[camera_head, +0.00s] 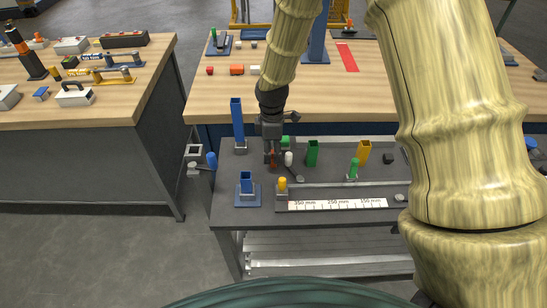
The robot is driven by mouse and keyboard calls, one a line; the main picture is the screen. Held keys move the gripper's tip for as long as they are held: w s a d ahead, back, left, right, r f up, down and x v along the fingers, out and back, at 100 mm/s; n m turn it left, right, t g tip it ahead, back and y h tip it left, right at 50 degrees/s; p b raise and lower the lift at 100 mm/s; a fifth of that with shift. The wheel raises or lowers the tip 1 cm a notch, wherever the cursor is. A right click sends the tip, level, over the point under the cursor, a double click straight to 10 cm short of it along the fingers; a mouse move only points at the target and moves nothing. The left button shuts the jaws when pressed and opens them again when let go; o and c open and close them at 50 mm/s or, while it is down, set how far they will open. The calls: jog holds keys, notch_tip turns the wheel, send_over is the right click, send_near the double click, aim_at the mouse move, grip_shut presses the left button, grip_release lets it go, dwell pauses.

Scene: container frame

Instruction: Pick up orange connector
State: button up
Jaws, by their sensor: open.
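My gripper (272,157) is at the end of the downward-reaching arm, low over the dark grey table. It is small and dark here; I see it as open. A small orange-red piece (274,160) shows at its fingertips; I cannot tell whether it is between the fingers or behind them, or whether it is the orange connector. Another orange block (237,70) lies on the wooden bench behind, between a red piece (210,70) and a white piece (255,70), well away from the gripper.
Close to the gripper stand a white cylinder (289,158), a green block (312,154) and a tall blue post (238,122). A blue holder (247,188), a yellow-topped piece (282,184) and a ruler strip (338,204) are in front. My thick arm hides the right side.

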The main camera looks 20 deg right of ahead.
aim_at(273, 159)
jog(key=shift+s+d+f+p, duration=0.1)
jog(key=shift+s+f+p, duration=0.1)
jog(key=shift+f+p, duration=0.75)
jog(key=shift+f, duration=1.35)
jog(key=shift+c, duration=0.2)
jog(key=c, duration=0.9)
